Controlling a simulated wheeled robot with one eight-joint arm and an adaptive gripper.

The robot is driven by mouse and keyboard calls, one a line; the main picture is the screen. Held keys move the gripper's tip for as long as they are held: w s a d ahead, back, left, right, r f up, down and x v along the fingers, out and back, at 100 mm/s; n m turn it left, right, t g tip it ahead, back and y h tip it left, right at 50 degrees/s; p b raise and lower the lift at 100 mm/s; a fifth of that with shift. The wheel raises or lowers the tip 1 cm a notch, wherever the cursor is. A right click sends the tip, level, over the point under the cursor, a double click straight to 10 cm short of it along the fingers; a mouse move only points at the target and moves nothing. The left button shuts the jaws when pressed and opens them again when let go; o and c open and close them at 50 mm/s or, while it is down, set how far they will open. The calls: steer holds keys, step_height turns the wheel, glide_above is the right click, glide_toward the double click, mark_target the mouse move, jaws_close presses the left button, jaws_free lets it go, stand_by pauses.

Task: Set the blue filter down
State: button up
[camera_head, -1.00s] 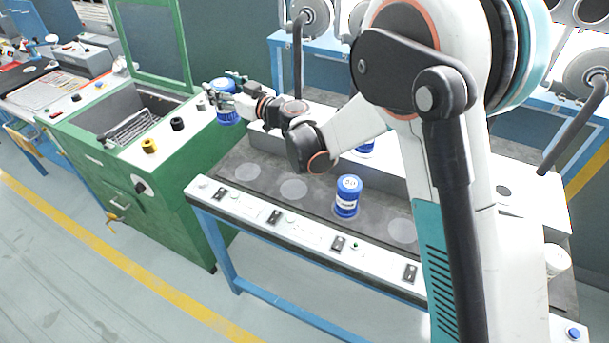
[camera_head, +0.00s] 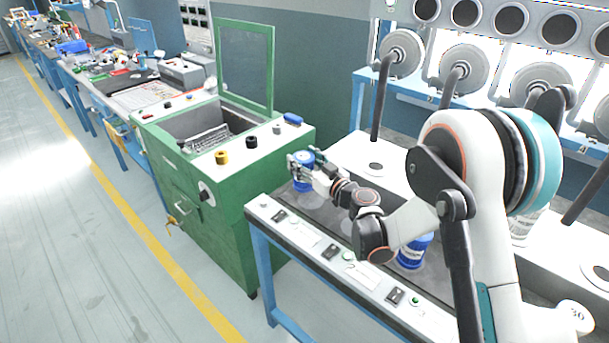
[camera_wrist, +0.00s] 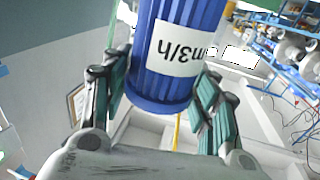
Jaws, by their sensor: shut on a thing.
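My gripper (camera_head: 301,166) is shut on a blue filter (camera_head: 303,182) over the left end of the bench's dark strip. The wrist view shows the same blue filter (camera_wrist: 168,60) between the teal-padded fingers of my gripper (camera_wrist: 160,100), with a white label reading "m3/h" upside down. I cannot tell whether its base touches the bench. A second blue filter (camera_head: 412,253) stands on the bench to the right, partly hidden by my arm.
The white bench (camera_head: 272,214) has switches along its front edge. A green machine (camera_head: 225,245) with a raised lid stands close on the left. Pipes (camera_head: 381,95) with round grey discs rise behind the bench. Floor in front is clear.

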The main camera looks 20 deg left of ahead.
steer(key=shift+f+b, duration=0.7)
steer(key=shift+f, duration=1.25)
steer(key=shift+f, duration=0.15)
steer(key=o, duration=1.2)
steer(key=shift+c, duration=0.2)
steer(key=shift+s+d, duration=0.1)
steer(key=shift+d, duration=0.1)
steer(key=p+v, duration=0.2)
steer(key=v, duration=0.8)
steer(key=shift+s+d, duration=0.1)
steer(key=shift+d, duration=0.05)
steer(key=shift+s+d+b, duration=0.35)
steer(key=shift+s+d, duration=0.05)
steer(key=shift+d, duration=0.1)
